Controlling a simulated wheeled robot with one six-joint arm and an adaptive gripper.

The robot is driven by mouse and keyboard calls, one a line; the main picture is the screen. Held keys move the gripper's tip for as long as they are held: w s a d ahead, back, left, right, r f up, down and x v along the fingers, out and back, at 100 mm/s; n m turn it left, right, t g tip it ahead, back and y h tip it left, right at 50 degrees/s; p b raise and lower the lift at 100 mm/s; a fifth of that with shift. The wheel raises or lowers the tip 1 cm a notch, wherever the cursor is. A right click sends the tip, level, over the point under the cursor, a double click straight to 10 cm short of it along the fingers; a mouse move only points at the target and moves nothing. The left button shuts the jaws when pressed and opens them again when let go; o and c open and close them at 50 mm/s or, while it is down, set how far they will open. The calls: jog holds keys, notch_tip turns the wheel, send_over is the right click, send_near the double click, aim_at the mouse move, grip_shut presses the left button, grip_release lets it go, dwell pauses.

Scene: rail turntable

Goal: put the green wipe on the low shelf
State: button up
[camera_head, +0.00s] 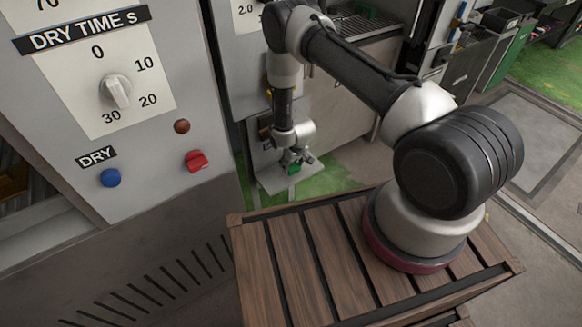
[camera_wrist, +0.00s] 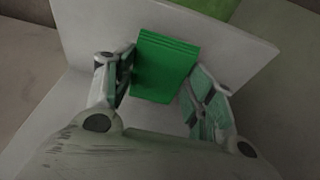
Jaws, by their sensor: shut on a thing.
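The green wipe (camera_wrist: 164,66) is a folded bright green block between my gripper's two fingers (camera_wrist: 160,88) in the wrist view. My gripper is shut on it. In the head view my gripper (camera_head: 291,160) points down with the green wipe (camera_head: 293,169) at its tips, over the low shelf (camera_head: 273,180). The low shelf is a pale grey plate near the floor, and it also shows behind the wipe in the wrist view (camera_wrist: 235,43). I cannot tell whether the wipe touches the shelf.
A grey panel with a dry time dial (camera_head: 116,91), a blue button (camera_head: 111,178) and a red switch (camera_head: 196,160) stands at the left. My arm rises from a brown slatted top (camera_head: 300,262). Green floor (camera_head: 330,181) lies beside the shelf.

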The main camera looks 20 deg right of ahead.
aim_at(295, 170)
jog(key=shift+x, duration=1.3)
jog(key=shift+s, duration=0.2)
jog(key=o, duration=0.9)
jog(key=shift+f, duration=0.15)
jog(key=v, duration=1.2)
jog(key=shift+d, duration=0.1)
